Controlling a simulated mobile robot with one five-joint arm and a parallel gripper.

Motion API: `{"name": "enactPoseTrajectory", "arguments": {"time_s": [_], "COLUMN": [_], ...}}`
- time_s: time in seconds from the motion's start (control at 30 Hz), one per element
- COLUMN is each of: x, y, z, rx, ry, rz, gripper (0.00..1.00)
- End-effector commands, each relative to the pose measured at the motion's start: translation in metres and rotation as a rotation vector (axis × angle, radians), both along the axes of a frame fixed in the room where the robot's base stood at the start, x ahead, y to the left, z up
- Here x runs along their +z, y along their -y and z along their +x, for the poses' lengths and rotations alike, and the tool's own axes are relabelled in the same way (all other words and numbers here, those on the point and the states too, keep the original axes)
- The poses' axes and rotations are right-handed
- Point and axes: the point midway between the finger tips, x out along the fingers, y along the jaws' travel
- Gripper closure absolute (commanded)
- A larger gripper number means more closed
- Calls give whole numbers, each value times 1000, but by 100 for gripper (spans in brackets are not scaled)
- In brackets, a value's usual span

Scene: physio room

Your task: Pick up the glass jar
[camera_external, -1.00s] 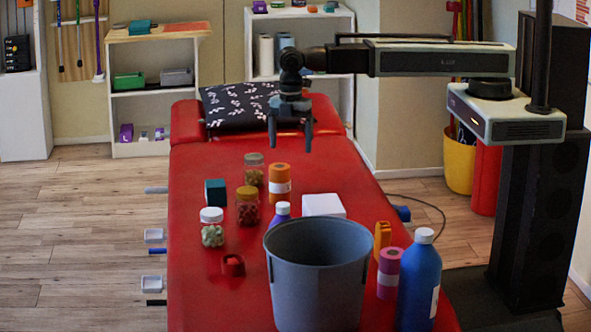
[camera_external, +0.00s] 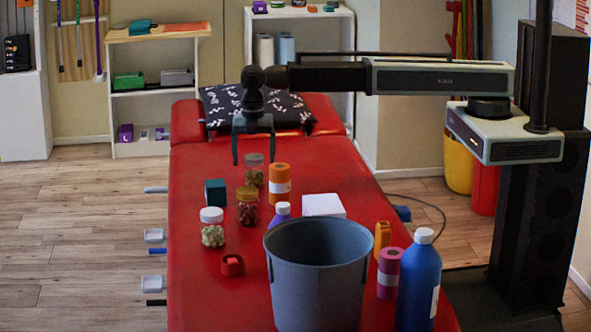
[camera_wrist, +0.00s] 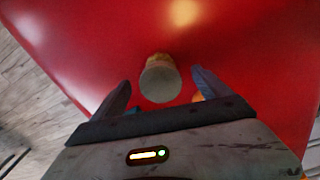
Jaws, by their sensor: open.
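A glass jar with a grey lid (camera_external: 254,174) stands upright on the red treatment table. Two more glass jars stand nearer the camera: one with amber contents and a tan lid (camera_external: 247,208), one with a white lid and pale green contents (camera_external: 212,230). My gripper (camera_external: 254,161) is open, pointing down, with its fingers on either side of the grey-lidded jar's top in the external view. In the wrist view a grey round lid (camera_wrist: 160,84) lies between the open fingers (camera_wrist: 160,88), with gaps on both sides. I see no contact.
An orange bottle (camera_external: 279,186) stands close right of the jar, a teal box (camera_external: 215,192) to its left. A white box (camera_external: 323,205), a grey bucket (camera_external: 318,295) and a blue bottle (camera_external: 420,280) are nearer the camera. A patterned pillow (camera_external: 222,108) lies behind.

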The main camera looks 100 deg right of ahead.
Motion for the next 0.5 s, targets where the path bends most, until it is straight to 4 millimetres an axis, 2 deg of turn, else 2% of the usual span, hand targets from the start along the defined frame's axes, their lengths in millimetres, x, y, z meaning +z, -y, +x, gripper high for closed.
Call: {"name": "enactPoseTrajectory", "arguments": {"time_s": [0.03,0.2,0.47,0.5], "x": [-16,-43,-42,-41], "y": [0,0,0,0], "z": [-1,-1,-1,-1], "rx": [0,0,0,0], "ry": [0,1,1,1], "rz": [0,0,0,0], "gripper": [13,13,13,21]}}
